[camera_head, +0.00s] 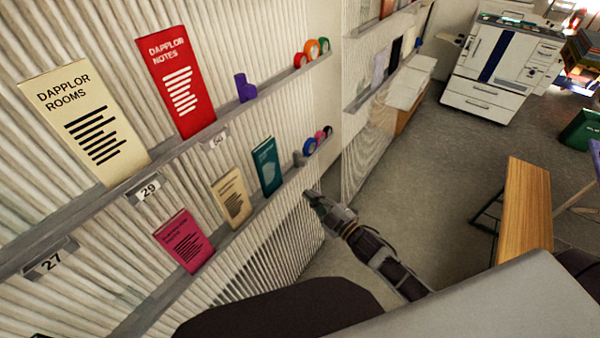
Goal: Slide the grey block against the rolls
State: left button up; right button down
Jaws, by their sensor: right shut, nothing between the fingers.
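A small grey block (299,159) stands on the lower wall shelf, near its far end. My right gripper (309,194) is shut and empty. It shows below the block and the shelf edge in the picture, apart from the block. My left gripper is not in view.
The lower shelf (225,228) also carries teal, cream and pink booklets. The upper shelf (215,128) holds cream and red booklets, a purple block (244,90) and red, orange and green rolls. A wooden bench (526,205) stands at right; the floor between is clear.

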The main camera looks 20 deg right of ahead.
aim_at(300, 161)
jog(key=n, duration=0.5)
jog(key=f+n, duration=0.1)
jog(key=n, duration=0.1)
jog(key=shift+d+n, duration=0.1)
jog(key=shift+n, duration=0.2)
jog(key=shift+w, duration=0.2)
jog(key=w+p, duration=0.2)
jog(key=w, duration=0.9)
jog(key=shift+w+a, duration=0.15)
jog(key=shift+a, duration=0.3)
dwell(0.5)
jog(key=shift+w+d, duration=0.1)
